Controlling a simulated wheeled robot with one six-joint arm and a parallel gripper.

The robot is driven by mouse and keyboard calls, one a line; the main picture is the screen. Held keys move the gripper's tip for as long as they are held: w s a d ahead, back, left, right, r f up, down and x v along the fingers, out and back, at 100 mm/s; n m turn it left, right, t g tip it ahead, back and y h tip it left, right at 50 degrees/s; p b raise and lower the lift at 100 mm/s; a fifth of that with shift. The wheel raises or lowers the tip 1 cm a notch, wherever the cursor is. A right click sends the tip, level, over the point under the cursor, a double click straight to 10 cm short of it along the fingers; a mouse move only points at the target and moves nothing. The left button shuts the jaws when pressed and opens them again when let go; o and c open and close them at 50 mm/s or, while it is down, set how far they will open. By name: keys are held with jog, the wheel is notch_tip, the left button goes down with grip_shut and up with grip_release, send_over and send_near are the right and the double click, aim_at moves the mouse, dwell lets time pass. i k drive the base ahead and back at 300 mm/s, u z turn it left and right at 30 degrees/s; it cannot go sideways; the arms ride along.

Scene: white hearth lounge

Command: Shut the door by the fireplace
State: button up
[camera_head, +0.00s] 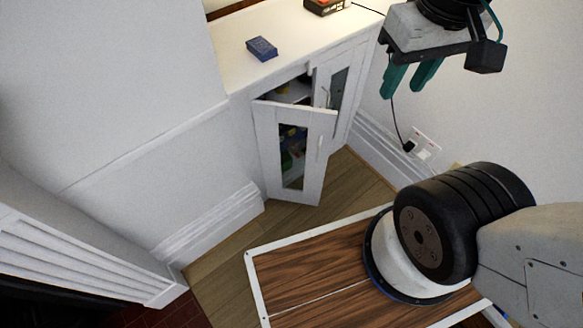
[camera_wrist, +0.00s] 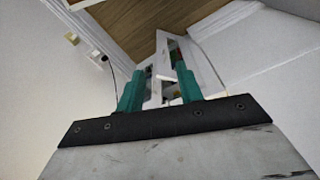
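A white cabinet (camera_head: 238,95) stands in the corner beside the fireplace surround (camera_head: 75,250). Its left door (camera_head: 264,150), white-framed with a glass pane, stands ajar, its free edge swung out over the floor. A small pale handle (camera_head: 321,146) is near that edge. The right door (camera_head: 318,88) appears nearly closed; I cannot tell if it is fully shut. My gripper (camera_head: 408,94) has teal fingers, spread apart and empty, to the right of and apart from the doors. In the wrist view, an open cabinet door (camera_wrist: 150,103) shows beyond and between the fingers (camera_wrist: 160,80).
A blue box (camera_head: 261,48) and a dark device (camera_head: 326,6) lie on the cabinet top. A cable runs down to a wall socket (camera_head: 427,146) at right. Wooden floor (camera_head: 232,236) lies in front of the cabinet. Several items show inside it.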

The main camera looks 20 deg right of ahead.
aim_at(321, 123)
jog(key=u, duration=1.25)
jog(key=k, duration=0.75)
jog(key=z, duration=0.6)
jog(key=i, duration=0.45)
jog(key=z, duration=0.05)
